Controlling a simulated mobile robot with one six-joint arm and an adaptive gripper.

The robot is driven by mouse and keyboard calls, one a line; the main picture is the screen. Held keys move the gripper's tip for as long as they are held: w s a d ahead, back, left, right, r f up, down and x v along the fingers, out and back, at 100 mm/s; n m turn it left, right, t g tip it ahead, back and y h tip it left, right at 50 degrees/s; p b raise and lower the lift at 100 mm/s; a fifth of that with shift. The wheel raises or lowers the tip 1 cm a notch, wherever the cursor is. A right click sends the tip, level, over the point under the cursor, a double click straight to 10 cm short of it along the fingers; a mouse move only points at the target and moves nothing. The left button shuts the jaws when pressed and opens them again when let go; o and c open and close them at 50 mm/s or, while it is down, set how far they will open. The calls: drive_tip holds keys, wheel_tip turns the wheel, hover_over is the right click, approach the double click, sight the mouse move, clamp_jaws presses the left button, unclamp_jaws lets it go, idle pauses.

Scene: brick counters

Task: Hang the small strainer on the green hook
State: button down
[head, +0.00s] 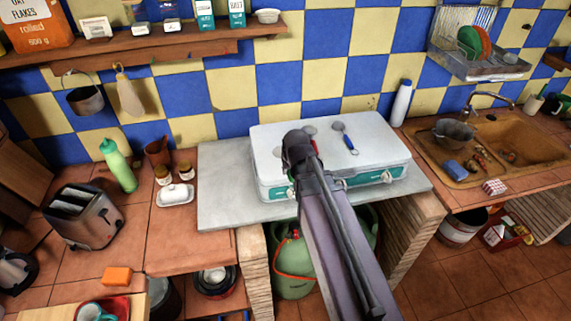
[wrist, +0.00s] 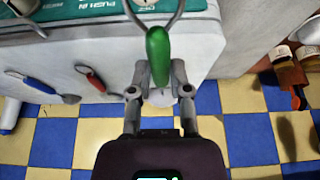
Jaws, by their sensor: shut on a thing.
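My gripper (wrist: 159,75) is shut on the green handle of a small utensil (wrist: 157,45), seen in the wrist view. Its curved metal rim runs out of the top of that view, so its bowl is only partly seen; it looks like the small strainer. In the head view my gripper (head: 297,155) is over the white stove case (head: 265,145), and my arm hides the utensil. I cannot make out a green hook in either view.
A blue-handled utensil (head: 345,138) lies on the case; a red-handled one (wrist: 90,77) shows in the wrist view. A green bottle (head: 119,165) and toaster (head: 88,212) stand left. A white bottle (head: 401,103) stands right.

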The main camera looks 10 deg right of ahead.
drive_tip(key=w, duration=0.4)
drive_tip(key=w+f+b, duration=0.1)
drive_tip(key=w, duration=0.8)
drive_tip(key=shift+w+d+f, duration=0.1)
drive_tip(key=shift+w+f, duration=0.05)
drive_tip(key=shift+w, duration=0.05)
drive_tip(key=shift+w, duration=0.45)
drive_tip(key=shift+w+f+b, duration=0.15)
drive_tip(key=shift+w+b, duration=0.15)
drive_tip(key=shift+w, duration=0.85)
drive_tip(key=shift+s+f+b, duration=0.25)
drive_tip(key=shift+f+b, duration=1.3)
drive_tip(key=shift+f, duration=0.15)
drive_tip(key=c, duration=0.6)
unclamp_jaws()
